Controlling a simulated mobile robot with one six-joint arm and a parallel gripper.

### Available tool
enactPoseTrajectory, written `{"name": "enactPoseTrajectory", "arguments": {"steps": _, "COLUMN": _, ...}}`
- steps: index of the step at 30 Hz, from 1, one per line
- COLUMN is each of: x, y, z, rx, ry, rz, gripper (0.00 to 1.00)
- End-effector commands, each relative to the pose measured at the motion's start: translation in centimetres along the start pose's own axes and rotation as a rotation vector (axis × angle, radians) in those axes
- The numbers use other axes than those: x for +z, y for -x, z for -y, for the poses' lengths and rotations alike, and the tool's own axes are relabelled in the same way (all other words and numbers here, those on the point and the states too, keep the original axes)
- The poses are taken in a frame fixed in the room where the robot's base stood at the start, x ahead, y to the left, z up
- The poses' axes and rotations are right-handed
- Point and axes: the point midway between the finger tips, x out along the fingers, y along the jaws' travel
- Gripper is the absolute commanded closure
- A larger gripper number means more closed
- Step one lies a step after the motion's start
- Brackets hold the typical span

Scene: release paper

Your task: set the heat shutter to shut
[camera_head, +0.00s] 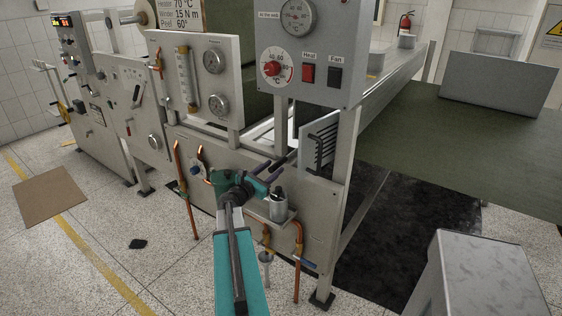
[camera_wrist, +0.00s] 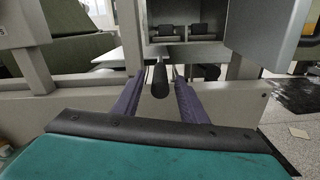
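A black rounded handle (camera_wrist: 160,80) stands between the two fingers of my gripper (camera_wrist: 157,72) in the wrist view; I take it for the shutter's handle. The fingers are apart, with a visible gap on each side of the handle. In the head view my gripper (camera_head: 271,168) is at the front of the machine, below the heat control panel (camera_head: 310,50). A pale plate with dark slots (camera_head: 319,143) sits just behind and right of it. The handle is hard to pick out from the fingers there, and the shutter's position cannot be told.
A grey metal cup (camera_head: 278,205) stands on a small ledge just below my gripper. Copper pipes (camera_head: 298,262) run down the machine's front. A machine leg (camera_head: 345,165) rises to the right. A grey stool (camera_head: 485,265) stands at lower right. The speckled floor at left is mostly clear.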

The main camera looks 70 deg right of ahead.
Motion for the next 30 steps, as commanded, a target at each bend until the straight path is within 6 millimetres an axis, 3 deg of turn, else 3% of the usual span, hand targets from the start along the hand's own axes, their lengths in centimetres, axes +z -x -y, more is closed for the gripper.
{"name": "enactPoseTrajectory", "arguments": {"steps": 15, "x": 0.0, "y": -5.5, "z": -0.1, "rx": 0.000, "ry": 0.000, "rz": 0.000, "gripper": 0.61}}
{"name": "enactPoseTrajectory", "arguments": {"steps": 30, "x": 0.0, "y": -6.4, "z": 0.1, "rx": -0.001, "ry": 0.000, "rz": 0.000, "gripper": 0.61}}
